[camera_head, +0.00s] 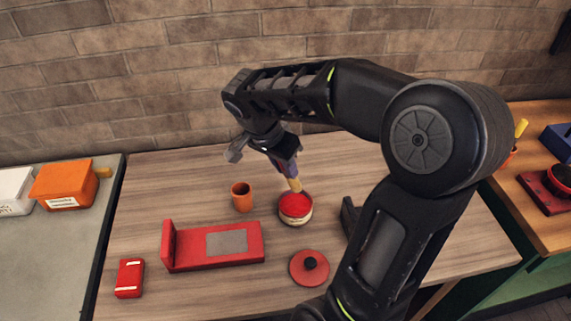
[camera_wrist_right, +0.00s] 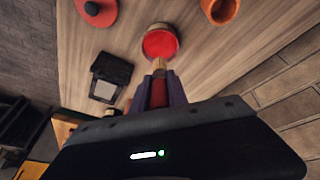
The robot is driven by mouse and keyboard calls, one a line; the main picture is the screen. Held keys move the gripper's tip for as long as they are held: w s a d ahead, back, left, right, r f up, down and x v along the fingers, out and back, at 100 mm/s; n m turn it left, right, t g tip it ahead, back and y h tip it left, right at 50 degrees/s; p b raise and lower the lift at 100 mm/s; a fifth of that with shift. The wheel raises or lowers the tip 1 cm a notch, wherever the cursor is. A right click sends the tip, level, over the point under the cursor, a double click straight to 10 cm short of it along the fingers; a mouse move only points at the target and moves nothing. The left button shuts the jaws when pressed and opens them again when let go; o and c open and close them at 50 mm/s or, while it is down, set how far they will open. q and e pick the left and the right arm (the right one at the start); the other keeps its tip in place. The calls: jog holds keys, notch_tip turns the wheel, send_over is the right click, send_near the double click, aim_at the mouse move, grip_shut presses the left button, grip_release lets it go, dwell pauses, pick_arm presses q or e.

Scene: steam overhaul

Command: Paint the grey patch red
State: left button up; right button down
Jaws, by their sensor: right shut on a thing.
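The grey patch (camera_head: 228,242) lies on the flat top of a red L-shaped part (camera_head: 185,253) on the wooden bench. An open pot of red paint (camera_head: 296,212) stands behind and right of it; it also shows in the wrist view (camera_wrist_right: 160,42). My right gripper (camera_head: 287,162) is above the pot, shut on a brush (camera_head: 295,184) that points down with its tip at or over the paint. Whether the tip touches the paint I cannot tell. The brush shows between the fingers in the wrist view (camera_wrist_right: 160,70). My left gripper is out of view.
A red lid with a black knob (camera_head: 310,268) lies in front of the paint pot. An orange cup (camera_head: 242,197) stands to its left. A small red box (camera_head: 130,277) is at front left. A black stand (camera_wrist_right: 111,72) is partly hidden behind my right arm in the head view.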

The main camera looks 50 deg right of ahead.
jog(key=shift+f+b, duration=1.05)
jog(key=shift+f, duration=1.55)
jog(key=shift+f+b, duration=0.6)
jog(key=shift+b, duration=0.1)
jog(key=shift+a+f+b, duration=0.1)
jog(key=shift+b, duration=0.3)
dwell(1.0)
jog(key=shift+r+p, duration=1.95)
jog(key=shift+r, duration=1.65)
